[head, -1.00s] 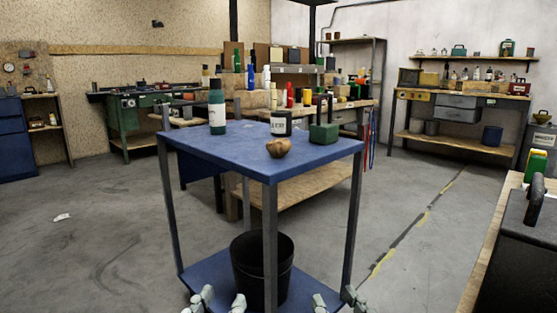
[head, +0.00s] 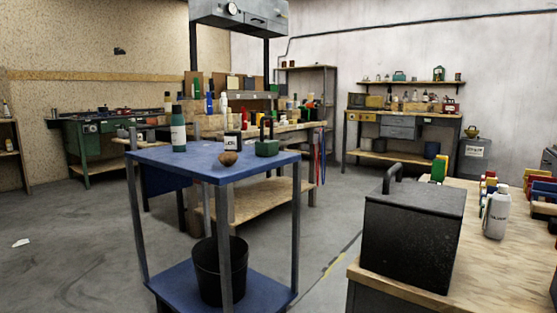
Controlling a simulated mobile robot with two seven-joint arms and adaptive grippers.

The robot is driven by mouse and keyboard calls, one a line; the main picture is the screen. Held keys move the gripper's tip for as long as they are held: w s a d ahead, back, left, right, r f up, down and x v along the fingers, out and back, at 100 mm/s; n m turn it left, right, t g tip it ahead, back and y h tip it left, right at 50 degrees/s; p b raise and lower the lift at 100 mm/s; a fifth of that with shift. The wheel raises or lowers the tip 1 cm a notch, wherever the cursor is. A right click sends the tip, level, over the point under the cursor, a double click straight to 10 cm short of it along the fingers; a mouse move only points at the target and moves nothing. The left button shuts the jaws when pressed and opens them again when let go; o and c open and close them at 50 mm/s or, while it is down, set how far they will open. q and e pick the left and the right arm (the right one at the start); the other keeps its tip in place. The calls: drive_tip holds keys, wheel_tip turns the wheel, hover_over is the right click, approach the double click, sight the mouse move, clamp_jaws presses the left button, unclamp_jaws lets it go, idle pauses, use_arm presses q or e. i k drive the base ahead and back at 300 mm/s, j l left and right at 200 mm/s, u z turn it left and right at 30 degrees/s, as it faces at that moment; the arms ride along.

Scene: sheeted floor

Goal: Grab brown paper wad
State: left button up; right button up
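A brown crumpled paper wad (head: 228,158) lies near the front corner of the top of a blue two-level cart (head: 190,162). Neither of my grippers is in the head view. Nothing touches the wad from above.
A black bucket (head: 221,270) stands on the cart's lower shelf. A wooden workbench (head: 440,285) at the right holds a black case (head: 412,228) and a white bottle (head: 496,214). Bare floor (head: 80,250) lies left of the cart. Cluttered benches stand behind.

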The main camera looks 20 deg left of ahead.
sight(227, 159)
drive_tip(key=j+z, duration=0.25)
drive_tip(key=j, duration=0.15)
drive_tip(key=j+z, duration=0.3)
drive_tip(key=j, duration=1.25)
